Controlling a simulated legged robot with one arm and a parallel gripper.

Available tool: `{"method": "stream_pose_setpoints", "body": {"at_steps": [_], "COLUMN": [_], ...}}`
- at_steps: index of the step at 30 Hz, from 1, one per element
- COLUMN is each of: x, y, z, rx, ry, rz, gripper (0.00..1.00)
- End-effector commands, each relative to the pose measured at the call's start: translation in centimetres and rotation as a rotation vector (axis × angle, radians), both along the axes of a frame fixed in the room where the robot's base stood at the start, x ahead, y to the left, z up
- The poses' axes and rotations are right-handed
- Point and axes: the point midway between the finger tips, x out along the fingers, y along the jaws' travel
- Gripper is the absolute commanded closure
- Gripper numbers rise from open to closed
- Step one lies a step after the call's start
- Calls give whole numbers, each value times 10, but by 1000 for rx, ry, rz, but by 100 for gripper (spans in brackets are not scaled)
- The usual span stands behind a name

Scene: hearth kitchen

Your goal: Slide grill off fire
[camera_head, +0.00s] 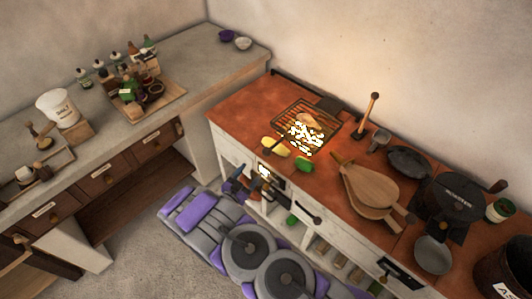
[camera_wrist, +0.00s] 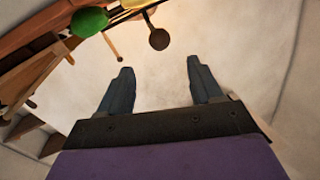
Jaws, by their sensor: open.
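The grill (camera_head: 290,109) is a dark wire rack on the red-brown counter, with a brown piece of food (camera_head: 308,120) on it. Bright white and yellow glowing lumps (camera_head: 305,137) show at its front part, where the fire is. My gripper (camera_wrist: 160,72) is open, with nothing between its two blue-grey fingers in the wrist view. In the head view my gripper (camera_head: 242,181) is in front of the counter's front edge, left of and nearer than the grill, and apart from it. I cannot make out the grill in the wrist view.
A yellow item (camera_head: 275,146) and a green item (camera_head: 305,164) lie at the counter's front edge, between my gripper and the grill. Bellows (camera_head: 370,187) and dark pans (camera_head: 450,200) stand to the right. A loaded tray (camera_head: 172,104) is on the grey left counter.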

Motion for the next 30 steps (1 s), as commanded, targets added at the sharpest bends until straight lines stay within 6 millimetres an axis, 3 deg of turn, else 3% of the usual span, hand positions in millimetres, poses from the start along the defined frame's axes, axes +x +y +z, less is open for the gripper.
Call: {"method": "stream_pose_setpoints", "body": {"at_steps": [15, 21, 30], "x": [89, 108, 114], "y": [-45, -54, -56], "z": [0, -1, 0], "rx": [1, 0, -1], "ry": [-3, 0, 0], "rz": [-2, 0, 2], "gripper": [35, 35, 35]}}
